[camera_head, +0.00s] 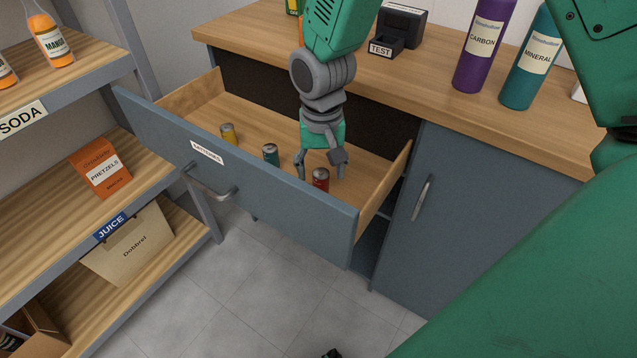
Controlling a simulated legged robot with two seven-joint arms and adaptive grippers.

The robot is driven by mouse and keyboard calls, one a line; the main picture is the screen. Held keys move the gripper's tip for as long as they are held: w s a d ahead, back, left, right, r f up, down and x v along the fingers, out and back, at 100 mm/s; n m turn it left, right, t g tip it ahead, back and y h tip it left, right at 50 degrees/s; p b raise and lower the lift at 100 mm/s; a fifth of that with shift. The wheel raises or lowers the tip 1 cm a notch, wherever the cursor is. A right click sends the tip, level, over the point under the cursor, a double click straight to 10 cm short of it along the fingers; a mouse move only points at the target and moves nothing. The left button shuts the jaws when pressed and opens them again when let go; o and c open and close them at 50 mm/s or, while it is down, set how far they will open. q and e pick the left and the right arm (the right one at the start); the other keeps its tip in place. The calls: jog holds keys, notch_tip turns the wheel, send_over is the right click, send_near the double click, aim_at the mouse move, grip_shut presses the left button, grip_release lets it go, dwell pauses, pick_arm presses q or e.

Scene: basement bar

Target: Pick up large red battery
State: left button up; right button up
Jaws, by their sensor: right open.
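The large red battery (320,181) stands upright in the open drawer, near its right end and behind the front panel. The panel hides its lower part. My right gripper (321,168) reaches down into the drawer with its fingers apart. The fingers are just above the red battery's top, one on each side in the picture. I cannot tell whether they touch it. A teal battery (271,154) and a yellow battery (228,133) stand to the left in the same drawer. My left gripper is not in view.
The drawer (240,197) is pulled out under a wooden counter (455,112). Purple (482,45) and teal (530,60) bottles and a black test box (398,28) stand on the counter. Shelves with a pretzel box (100,168) are at left. My green arm fills the right side.

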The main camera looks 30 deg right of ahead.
aim_at(320, 185)
notch_tip(320, 185, down, 5)
jog(key=shift+w+d+f+b, duration=0.1)
jog(key=shift+w+d+b, duration=0.05)
jog(key=shift+b, duration=0.7)
jog(key=shift+c, duration=0.3)
grip_shut()
